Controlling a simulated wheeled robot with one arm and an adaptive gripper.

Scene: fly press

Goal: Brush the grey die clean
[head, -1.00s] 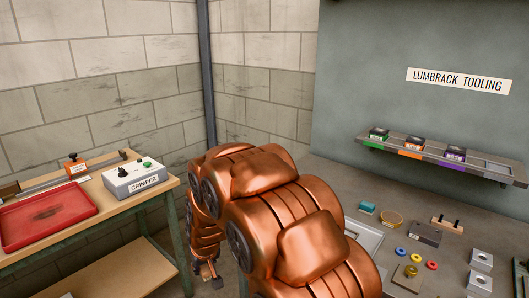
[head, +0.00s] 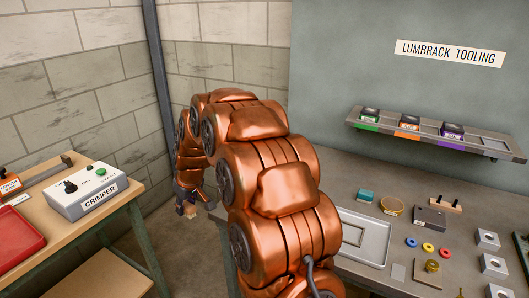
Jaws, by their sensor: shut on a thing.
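My gripper (head: 190,202) is at the far end of my copper arm, left of centre and low beside the bench. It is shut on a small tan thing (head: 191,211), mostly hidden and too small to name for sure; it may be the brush. A dark grey block (head: 429,218), which looks like the grey die, lies on the bench at right, well away from my gripper. Whether its top is dirty is too small to tell. A wooden piece with two dark pegs (head: 445,204) stands behind it.
The grey bench (head: 350,172) holds a pale tray (head: 362,238), a teal block (head: 366,196), a brass round tin (head: 392,205), coloured rings and steel blocks. A wall shelf (head: 436,133) carries three dies. At left a wooden table holds a crimper (head: 86,191) and red tray (head: 18,236).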

